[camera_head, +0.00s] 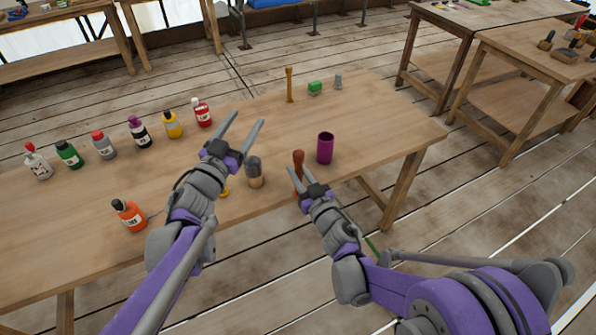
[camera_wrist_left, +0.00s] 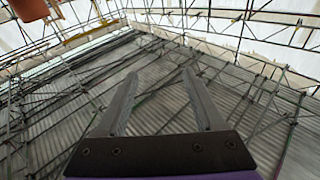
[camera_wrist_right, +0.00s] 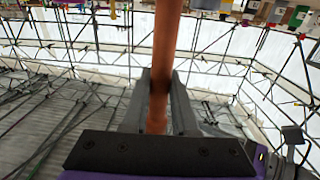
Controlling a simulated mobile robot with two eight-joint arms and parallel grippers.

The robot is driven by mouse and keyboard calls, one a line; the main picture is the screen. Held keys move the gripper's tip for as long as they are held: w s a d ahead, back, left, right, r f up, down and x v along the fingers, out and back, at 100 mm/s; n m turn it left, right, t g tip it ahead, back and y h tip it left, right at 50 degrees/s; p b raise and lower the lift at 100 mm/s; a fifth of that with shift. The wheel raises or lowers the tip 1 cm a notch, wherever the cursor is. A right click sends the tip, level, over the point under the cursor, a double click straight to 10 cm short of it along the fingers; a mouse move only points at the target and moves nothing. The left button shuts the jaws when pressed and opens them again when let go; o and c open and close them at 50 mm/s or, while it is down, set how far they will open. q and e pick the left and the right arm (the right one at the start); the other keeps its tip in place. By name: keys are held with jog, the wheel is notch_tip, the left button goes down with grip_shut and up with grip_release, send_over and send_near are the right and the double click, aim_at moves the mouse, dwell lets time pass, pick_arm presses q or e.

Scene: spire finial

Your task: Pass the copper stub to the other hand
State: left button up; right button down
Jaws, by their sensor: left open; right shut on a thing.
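The copper stub (camera_head: 298,160) is a reddish-brown upright rod in the head view. My right gripper (camera_head: 302,182) is shut on it near the table's front edge. In the right wrist view the copper stub (camera_wrist_right: 166,50) runs up between the fingers of my right gripper (camera_wrist_right: 158,95). My left gripper (camera_head: 242,128) is open and empty above the table, left of the stub, with its fingers pointing up and away. In the left wrist view my left gripper (camera_wrist_left: 158,95) has nothing between its fingers. A blurred reddish-brown shape shows at that view's upper left corner.
The wooden table (camera_head: 70,225) holds several paint bottles at left and an orange bottle (camera_head: 129,215) in front. A purple cup (camera_head: 325,148) stands right of the stub. A grey-topped cylinder (camera_head: 254,172) stands between my grippers. A green block (camera_head: 315,88) is at the back.

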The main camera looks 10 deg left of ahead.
pick_arm(q)
jog(key=s+a+f+n+g+y, duration=0.3)
jog(key=s+f+n+g+y, duration=0.3)
jog(key=s+f, duration=0.45)
jog(key=s+d+f+m+g+h, duration=0.1)
jog(key=s+d+f+g, duration=0.2)
jog(key=s, duration=0.5)
jog(key=s+d+f+m+g, duration=0.1)
jog(key=s+d+f+g, duration=0.3)
jog(key=s+f, duration=0.4)
jog(key=shift+s+m+g+h, duration=0.3)
jog(key=shift+g+h, duration=0.1)
jog(key=shift+g, duration=0.2)
jog(key=shift+f, duration=0.1)
